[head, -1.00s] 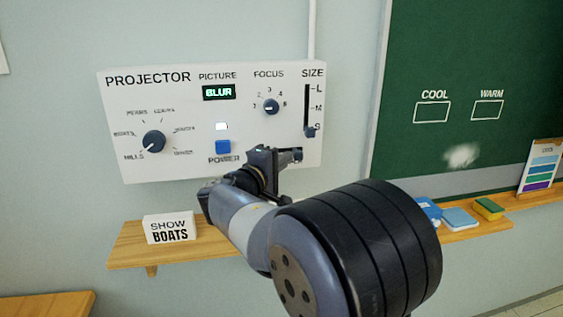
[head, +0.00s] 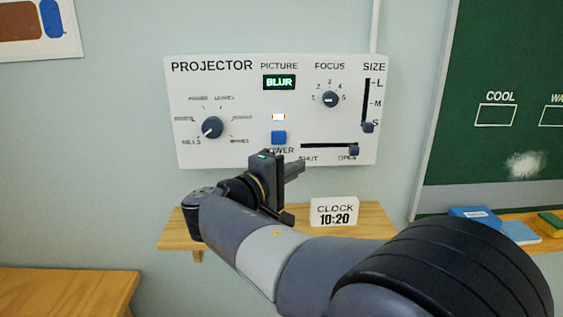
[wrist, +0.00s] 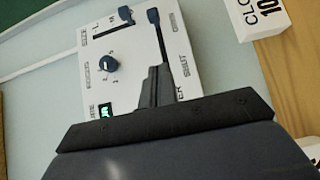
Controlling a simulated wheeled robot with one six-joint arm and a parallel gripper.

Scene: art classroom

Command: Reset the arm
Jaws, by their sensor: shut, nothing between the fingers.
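My gripper (head: 298,167) is shut and empty in front of the lower part of the white projector panel (head: 190,90). Its narrow fingers also show in the wrist view (wrist: 158,82), against the panel face. In the head view it overlaps the panel's lower edge, below the blue power button (head: 279,137); I cannot tell whether it touches. The arm stretches from the lower right. The shutter slider (head: 354,149) stands at OPEN, and the size slider (head: 368,127) stands near S. The picture dial (head: 212,128) points toward HILLS. The display (head: 279,82) reads BLUR.
A wooden shelf (head: 375,222) below the panel holds a CLOCK 10:20 sign (head: 334,212). A green board (head: 500,60) is at right, with a blue box (head: 475,212) and sponges on its ledge. A wooden table top (head: 60,290) is at lower left.

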